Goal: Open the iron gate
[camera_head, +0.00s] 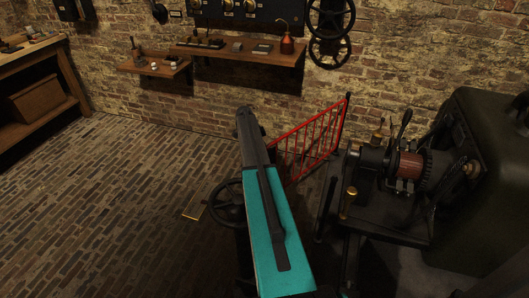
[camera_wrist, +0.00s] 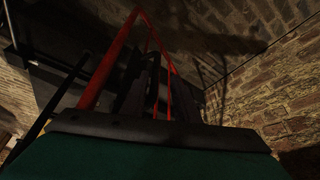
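The iron gate (camera_head: 313,142) is a red barred panel standing in front of the brick wall, right of my arm in the head view. My arm covers its left end. In the wrist view the gate's red bars (camera_wrist: 109,62) rise close beyond my gripper (camera_wrist: 143,85), with one thick bar to the left and thinner ones behind the fingers. The dark fingers are in shadow and overlap the bars. Whether they touch or hold a bar cannot be told. In the head view the fingers are not clearly visible behind my teal arm.
A dark machine with a copper-coloured coil (camera_head: 408,166) stands right of the gate. A spoked handwheel (camera_head: 228,203) is low beside my arm. The brick floor at left is clear.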

